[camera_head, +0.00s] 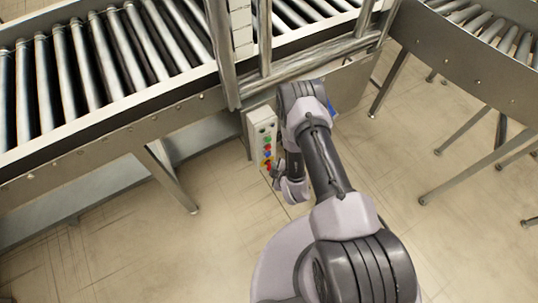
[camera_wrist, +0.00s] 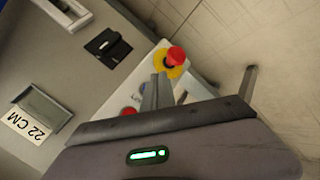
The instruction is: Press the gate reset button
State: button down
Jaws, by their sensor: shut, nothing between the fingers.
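A pale control box (camera_head: 257,122) with a column of coloured buttons hangs at the conveyor's side. In the head view a green button (camera_head: 266,139), a blue button (camera_head: 267,147) and a red button (camera_head: 268,154) show, with yellow below. No label tells which is the gate reset button. The wrist view shows a red mushroom button (camera_wrist: 175,56) on a yellow base and another red button (camera_wrist: 128,112), partly hidden by my gripper. My gripper (camera_wrist: 160,84) is shut and empty, close in front of the box face. Whether it touches a button cannot be told.
A roller conveyor (camera_head: 110,110) runs behind the box, with upright posts (camera_head: 222,55) above it. Another conveyor (camera_head: 470,75) stands at the right on legs. A black switch (camera_wrist: 108,44) and a "22 CM" label (camera_wrist: 27,127) show on a grey panel. Floor in front is clear.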

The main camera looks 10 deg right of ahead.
jog(key=s, duration=0.2)
jog(key=s+d+p, duration=0.1)
jog(key=shift+s, duration=0.35)
dwell(0.5)
